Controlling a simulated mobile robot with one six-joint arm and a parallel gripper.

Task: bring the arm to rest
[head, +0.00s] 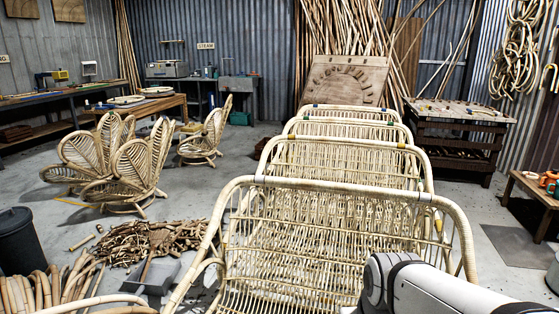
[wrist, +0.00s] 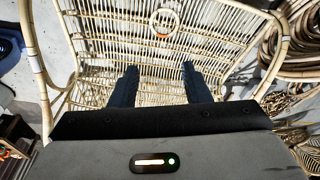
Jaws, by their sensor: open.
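My gripper (wrist: 161,88) shows in the wrist view with its two dark fingers apart and nothing between them. It points towards a rattan settee (wrist: 110,40), whose slatted back and seat lie beyond the fingertips. I cannot tell how far the fingertips are from the rattan. In the head view my white arm (head: 425,290) reaches in at the lower right, in front of the nearest rattan settee (head: 330,190). My gripper is outside the head view.
Several rattan settees stand in a row going back. Rattan petal chairs (head: 115,165) stand at the left. A pile of offcuts (head: 155,240), a dark bin (head: 18,240) and rattan coils (head: 45,292) are at the lower left. A bench (head: 460,112) stands at the back right.

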